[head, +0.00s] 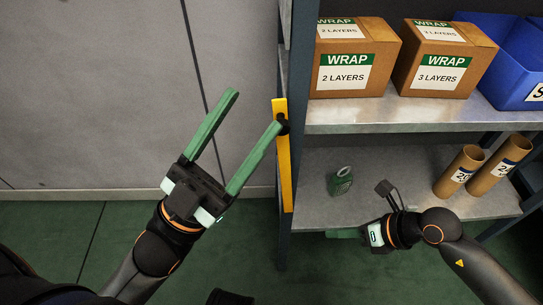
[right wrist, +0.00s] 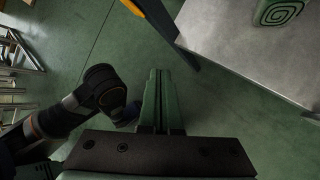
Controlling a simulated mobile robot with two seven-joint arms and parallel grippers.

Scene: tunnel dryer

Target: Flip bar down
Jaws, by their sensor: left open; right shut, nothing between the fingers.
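The bar (head: 283,165) is a yellow strip standing upright along the front post of the shelf, with a dark round part near its upper end. Part of a yellow strip also shows at the top of the right wrist view (right wrist: 160,16). My left gripper (head: 255,110) is open and empty, its green fingers pointing up and right. Its right fingertip overlaps the dark part of the bar; whether they touch I cannot tell.
Two WRAP cartons (head: 348,60) (head: 440,58) and a blue bin (head: 500,50) stand on the upper shelf (head: 400,113). A small green item (head: 341,181) and two cardboard tubes (head: 460,172) (head: 500,165) stand on the lower shelf (head: 370,160). Green floor (head: 110,240) is clear at left.

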